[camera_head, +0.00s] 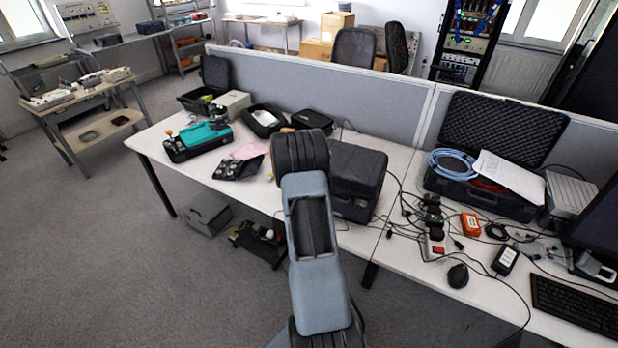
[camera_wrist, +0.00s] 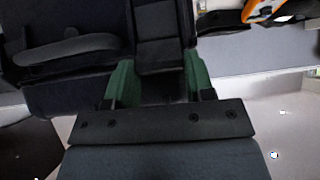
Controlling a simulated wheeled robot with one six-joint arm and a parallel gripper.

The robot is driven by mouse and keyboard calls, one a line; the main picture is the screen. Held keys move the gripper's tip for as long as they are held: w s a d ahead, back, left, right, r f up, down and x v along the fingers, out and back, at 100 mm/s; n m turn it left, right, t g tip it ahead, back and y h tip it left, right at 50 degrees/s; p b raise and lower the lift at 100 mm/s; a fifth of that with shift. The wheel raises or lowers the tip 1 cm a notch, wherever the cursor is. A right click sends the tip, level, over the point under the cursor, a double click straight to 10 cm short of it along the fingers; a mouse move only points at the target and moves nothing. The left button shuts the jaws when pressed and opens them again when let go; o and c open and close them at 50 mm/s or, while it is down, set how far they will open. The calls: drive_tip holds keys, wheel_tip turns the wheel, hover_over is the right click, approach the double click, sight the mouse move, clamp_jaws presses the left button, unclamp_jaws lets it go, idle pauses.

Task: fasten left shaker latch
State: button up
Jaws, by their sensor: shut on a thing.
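A black hard case (camera_head: 357,172) stands on the white bench, just right of my arm in the head view. Its dark side and handle (camera_wrist: 66,50) fill the upper left of the wrist view. My gripper (camera_wrist: 158,76) shows two green fingers, one on each side of a dark, blocky latch (camera_wrist: 160,35), and is shut on it. The latch's lower end lies between the fingers, so its exact closure cannot be seen. In the head view my own arm hides the gripper and the latch.
The white bench (camera_head: 395,240) holds cables, a power strip (camera_head: 435,243) and an orange box (camera_head: 470,223) to the right. An open black case (camera_head: 480,200) stands behind them. A grey partition (camera_head: 330,88) runs behind.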

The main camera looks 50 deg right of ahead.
idle(0.3)
drive_tip(key=o, duration=0.6)
drive_tip(key=shift+o, duration=0.2)
drive_tip(key=shift+r, duration=0.1)
drive_tip(key=p+v, duration=0.1)
drive_tip(key=v, duration=1.2)
drive_tip(key=shift+a+r, duration=0.2)
drive_tip(key=shift+r, duration=0.1)
